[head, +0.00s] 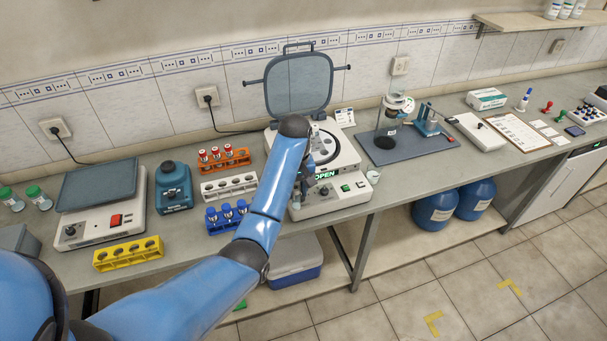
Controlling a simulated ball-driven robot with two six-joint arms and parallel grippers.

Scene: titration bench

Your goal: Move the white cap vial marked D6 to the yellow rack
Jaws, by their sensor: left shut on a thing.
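The yellow rack (128,254) stands near the bench's front edge at the left, and its holes look empty. The white cap vial marked D6 cannot be made out in this view. My left arm reaches across the bench to an open centrifuge (340,152). My left gripper (303,190) is at the centrifuge's left side, mostly hidden by my own forearm. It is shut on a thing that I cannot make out. My right gripper is not in view.
An orange rack (223,162) holds red-capped vials, and a blue rack (228,217) holds blue-capped ones. A white rack (229,187) between them shows dark holes. A balance (100,225) and a blue device (173,188) stand behind the yellow rack. The centrifuge lid (298,84) stands up.

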